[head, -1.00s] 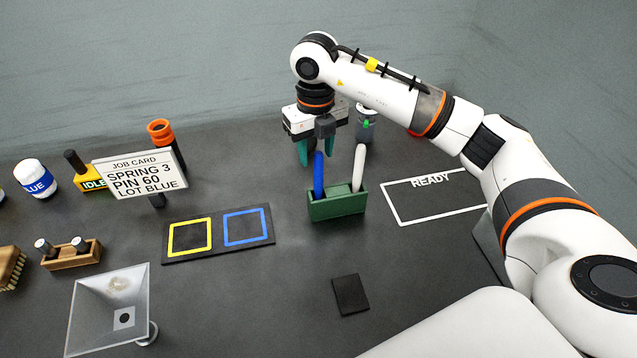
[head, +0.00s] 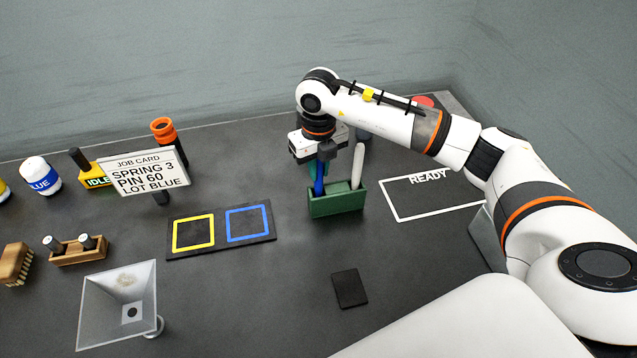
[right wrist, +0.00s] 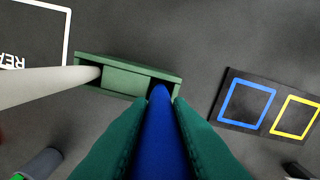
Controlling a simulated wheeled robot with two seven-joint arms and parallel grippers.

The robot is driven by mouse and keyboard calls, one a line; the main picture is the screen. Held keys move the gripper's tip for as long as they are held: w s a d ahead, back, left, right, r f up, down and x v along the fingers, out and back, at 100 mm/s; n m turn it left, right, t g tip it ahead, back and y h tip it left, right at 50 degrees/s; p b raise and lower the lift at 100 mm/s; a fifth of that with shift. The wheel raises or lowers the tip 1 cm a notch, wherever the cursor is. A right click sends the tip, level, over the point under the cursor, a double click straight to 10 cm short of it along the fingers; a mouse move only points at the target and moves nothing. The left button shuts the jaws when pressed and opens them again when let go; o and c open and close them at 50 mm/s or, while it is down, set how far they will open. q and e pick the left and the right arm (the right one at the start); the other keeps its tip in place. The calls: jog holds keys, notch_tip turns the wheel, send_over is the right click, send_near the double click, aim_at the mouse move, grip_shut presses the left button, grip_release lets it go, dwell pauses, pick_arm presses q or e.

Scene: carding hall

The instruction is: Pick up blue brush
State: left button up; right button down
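The blue brush (head: 319,187) stands upright in the left slot of a green holder (head: 338,205). My right gripper (head: 320,172) is above the holder, with its teal fingers closed in on the brush handle from both sides. In the right wrist view the blue handle (right wrist: 162,140) fills the space between the two fingers, and its lower end is in the holder (right wrist: 125,80). The bristle end of the brush cannot be seen. My left gripper is not in view.
A white-handled brush (head: 358,165) stands in the holder's right slot, close to my right gripper. A mat with yellow and blue squares (head: 262,240) lies to the left, and a READY outline (head: 400,213) to the right. A dark pad (head: 349,288) lies in front.

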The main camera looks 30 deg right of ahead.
jog(key=shift+r, duration=0.1)
notch_tip(320, 180, up, 9)
jog(key=b, duration=0.2)
jog(key=shift+r+b, duration=0.1)
jog(key=shift+b, duration=0.25)
jog(key=shift+r, duration=0.35)
